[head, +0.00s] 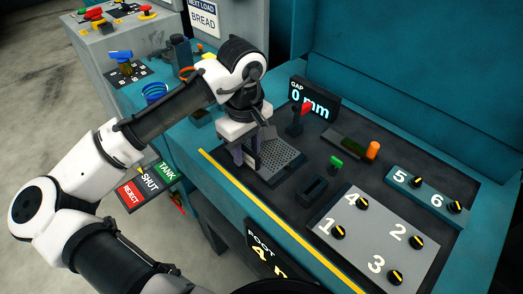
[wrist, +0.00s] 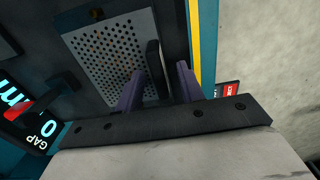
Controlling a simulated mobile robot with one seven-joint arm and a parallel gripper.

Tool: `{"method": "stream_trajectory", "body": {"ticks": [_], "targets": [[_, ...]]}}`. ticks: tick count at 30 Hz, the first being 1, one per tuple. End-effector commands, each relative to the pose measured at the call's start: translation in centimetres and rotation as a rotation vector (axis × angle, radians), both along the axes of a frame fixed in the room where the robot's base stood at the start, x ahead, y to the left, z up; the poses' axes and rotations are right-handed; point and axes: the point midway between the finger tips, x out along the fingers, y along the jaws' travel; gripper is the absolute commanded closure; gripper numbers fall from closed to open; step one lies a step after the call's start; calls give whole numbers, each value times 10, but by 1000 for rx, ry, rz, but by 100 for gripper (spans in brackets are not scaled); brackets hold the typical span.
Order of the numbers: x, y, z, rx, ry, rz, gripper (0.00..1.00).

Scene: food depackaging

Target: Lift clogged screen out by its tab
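The screen is a grey perforated plate (wrist: 95,58) lying in a dark recess of the machine top; in the head view the plate (head: 283,158) shows just right of my gripper. A black upright tab (wrist: 153,58) stands at the plate's right side in the wrist view. My gripper (wrist: 160,70) is open, with one purple finger on each side of the tab's line and gaps between. In the head view my gripper (head: 245,155) points down at the plate's left edge. Whether the fingertips reach down beside the tab is unclear.
A gap display (head: 313,99) reading 0 mm and a red-handled lever (head: 300,116) stand behind the plate. A green knob (head: 336,162), an orange knob (head: 373,150) and a numbered knob panel (head: 372,247) lie to the right. A yellow strip (head: 262,208) marks the front edge.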

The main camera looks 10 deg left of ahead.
Motion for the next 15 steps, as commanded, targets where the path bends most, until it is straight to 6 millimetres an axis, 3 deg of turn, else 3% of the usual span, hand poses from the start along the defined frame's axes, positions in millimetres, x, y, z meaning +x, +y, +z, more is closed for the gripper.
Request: {"method": "stream_trajectory", "body": {"ticks": [3,10,15], "targets": [[0,0,-9,-1,1,-1,62],[0,0,-10,-1,-1,-1,62],[0,0,-10,-1,-1,-1,84]]}}
